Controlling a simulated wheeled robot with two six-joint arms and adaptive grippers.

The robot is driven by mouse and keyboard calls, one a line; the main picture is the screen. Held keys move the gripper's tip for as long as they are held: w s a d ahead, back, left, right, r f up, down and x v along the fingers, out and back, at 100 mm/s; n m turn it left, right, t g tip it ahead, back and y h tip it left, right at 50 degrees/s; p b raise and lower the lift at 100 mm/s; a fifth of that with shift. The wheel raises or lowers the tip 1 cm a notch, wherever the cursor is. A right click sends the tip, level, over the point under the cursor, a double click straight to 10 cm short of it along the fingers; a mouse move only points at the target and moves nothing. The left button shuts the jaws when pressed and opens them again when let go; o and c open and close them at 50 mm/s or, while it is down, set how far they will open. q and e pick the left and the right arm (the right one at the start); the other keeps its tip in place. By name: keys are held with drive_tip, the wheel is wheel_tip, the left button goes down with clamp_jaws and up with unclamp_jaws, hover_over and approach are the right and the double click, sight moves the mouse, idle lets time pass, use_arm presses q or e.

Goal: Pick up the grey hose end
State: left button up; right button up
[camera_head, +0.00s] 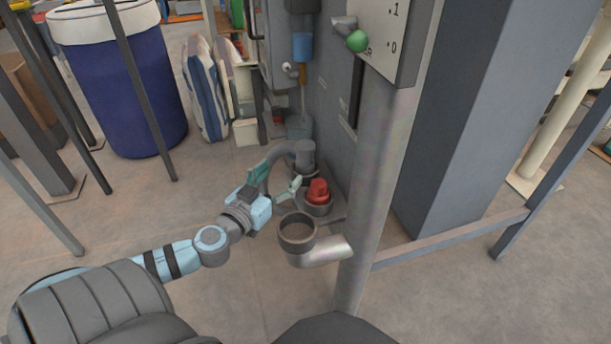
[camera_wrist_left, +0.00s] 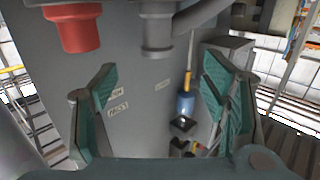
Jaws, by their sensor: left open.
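A grey hose (camera_head: 282,152) curves from a collar low on the grey machine and bends down to the left, partly behind my left gripper. In the left wrist view a grey pipe end with a collar (camera_wrist_left: 158,35), which looks like this hose end, hangs at the top centre, beyond my fingers. My left gripper (camera_head: 278,180) is open, its teal fingers spread beside the hose with nothing seen between them. In the left wrist view the open fingers (camera_wrist_left: 160,85) stand to either side, below the pipe end. My right gripper is not in view.
A red plug (camera_head: 318,190) sits in a grey socket just right of my gripper; it also shows in the wrist view (camera_wrist_left: 74,28). An open grey elbow pipe (camera_head: 322,250) juts from the post in front. A blue drum (camera_head: 125,95) and striped sacks (camera_head: 205,90) stand behind.

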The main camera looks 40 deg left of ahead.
sight(301, 157)
use_arm(q)
drive_tip(key=w, duration=0.4)
drive_tip(key=w+a+f, duration=0.1)
drive_tip(key=w, duration=0.7)
drive_tip(key=shift+w+a+f, duration=0.15)
drive_tip(key=shift+w+a, duration=0.1)
drive_tip(key=shift+a, duration=0.1)
drive_tip(key=c, duration=1.5)
